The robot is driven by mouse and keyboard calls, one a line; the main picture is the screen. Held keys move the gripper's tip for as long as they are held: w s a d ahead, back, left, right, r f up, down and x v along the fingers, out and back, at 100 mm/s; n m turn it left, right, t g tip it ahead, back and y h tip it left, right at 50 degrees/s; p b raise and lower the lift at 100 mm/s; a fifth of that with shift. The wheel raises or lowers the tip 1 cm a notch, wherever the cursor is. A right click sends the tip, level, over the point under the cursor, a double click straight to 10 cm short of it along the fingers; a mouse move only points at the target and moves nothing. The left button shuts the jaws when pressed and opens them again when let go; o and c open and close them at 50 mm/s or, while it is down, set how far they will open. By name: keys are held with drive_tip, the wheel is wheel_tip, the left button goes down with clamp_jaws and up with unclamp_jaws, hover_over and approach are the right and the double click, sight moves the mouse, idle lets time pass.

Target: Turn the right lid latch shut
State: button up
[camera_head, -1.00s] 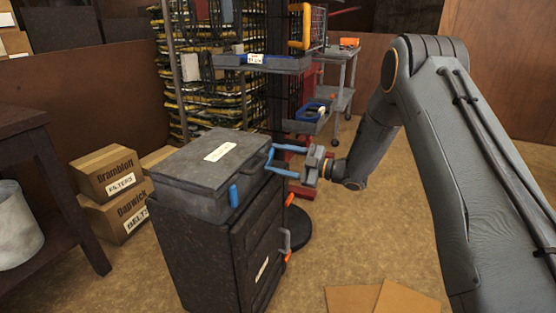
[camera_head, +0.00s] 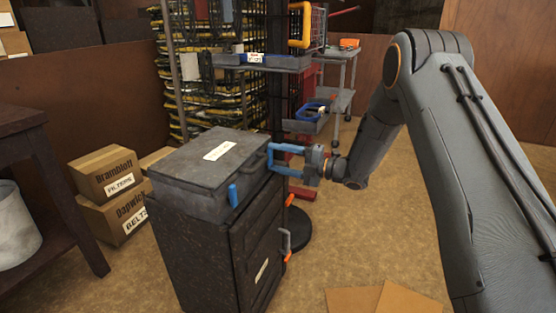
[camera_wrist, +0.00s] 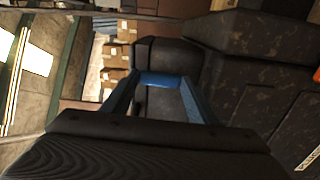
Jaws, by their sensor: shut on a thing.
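A dark grey box (camera_head: 188,198) with a flat lid (camera_head: 185,160) sits on a black cabinet. The lid looks down on the box. My gripper (camera_head: 271,158) is at the right end of the box's front side, its blue fingers reaching in from the right. In the wrist view, the two fingers (camera_wrist: 160,80) meet at a blue piece beside the dark box. They are shut on the right lid latch, which is mostly hidden by them, so its angle is unclear. The left lid latch (camera_head: 233,195), a blue upright piece, is on the same side, apart from my gripper.
The black cabinet (camera_head: 205,255) has a grey handle (camera_head: 285,241) with an orange end below my gripper. A shelf rack and a grey cart (camera_head: 341,98) stand behind. Cartons (camera_head: 108,175) are at left, by a dark table. Flat cardboard (camera_head: 380,299) lies on the floor in front.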

drive_tip(key=shift+n, duration=0.3)
idle(0.4)
drive_tip(key=o, duration=1)
drive_tip(key=shift+o, duration=0.2)
drive_tip(key=v, duration=0.8)
drive_tip(key=shift+p, duration=0.3)
drive_tip(key=shift+a, duration=0.1)
